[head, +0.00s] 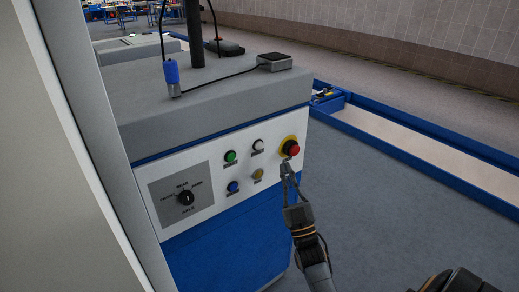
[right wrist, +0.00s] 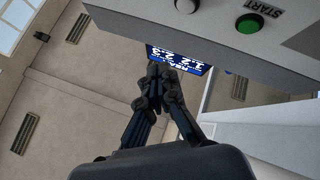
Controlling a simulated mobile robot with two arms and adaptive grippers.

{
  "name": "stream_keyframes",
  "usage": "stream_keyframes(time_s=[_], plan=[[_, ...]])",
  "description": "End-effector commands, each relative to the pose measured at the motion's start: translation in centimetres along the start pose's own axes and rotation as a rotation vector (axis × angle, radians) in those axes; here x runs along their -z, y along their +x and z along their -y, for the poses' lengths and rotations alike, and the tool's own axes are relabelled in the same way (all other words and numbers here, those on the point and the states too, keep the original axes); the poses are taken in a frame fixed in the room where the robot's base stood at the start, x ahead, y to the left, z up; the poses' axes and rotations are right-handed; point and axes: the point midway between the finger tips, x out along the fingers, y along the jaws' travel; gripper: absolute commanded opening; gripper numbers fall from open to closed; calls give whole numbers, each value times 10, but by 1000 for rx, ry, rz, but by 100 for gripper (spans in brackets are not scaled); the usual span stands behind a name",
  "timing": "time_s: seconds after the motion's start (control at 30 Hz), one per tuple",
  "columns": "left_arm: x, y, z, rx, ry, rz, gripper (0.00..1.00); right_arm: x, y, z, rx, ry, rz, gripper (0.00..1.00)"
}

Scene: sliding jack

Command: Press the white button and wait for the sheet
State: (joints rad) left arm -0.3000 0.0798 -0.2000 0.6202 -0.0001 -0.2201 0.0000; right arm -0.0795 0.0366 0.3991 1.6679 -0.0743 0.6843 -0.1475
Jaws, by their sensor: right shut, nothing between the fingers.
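The white button (head: 258,145) is on the white front panel (head: 222,205) of the grey and blue machine. It sits between the green button (head: 230,157) and the red emergency stop on its yellow ring. It also shows at the top of the right wrist view (right wrist: 185,6), left of the green button marked START. My right gripper (head: 287,168) is shut and empty, its tips just below the emergency stop and right of the white button. In the right wrist view its tips (right wrist: 160,72) are together and apart from the white button. No sheet is visible. My left gripper is out of view.
The emergency stop (head: 290,148) is close above my right gripper. The blue button (head: 233,187), yellow button (head: 257,175) and rotary switch (head: 185,198) share the panel. A large pale upright (head: 60,170) blocks the left side. Grey floor is open to the right.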

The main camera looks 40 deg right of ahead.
Motion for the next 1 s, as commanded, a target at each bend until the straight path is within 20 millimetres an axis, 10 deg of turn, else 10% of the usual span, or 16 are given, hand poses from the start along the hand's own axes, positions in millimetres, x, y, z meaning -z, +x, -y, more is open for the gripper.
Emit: stream_keyframes(time_s=[1.0], plan=[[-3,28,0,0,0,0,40,-22,46,24,-15,-10,-35,0]])
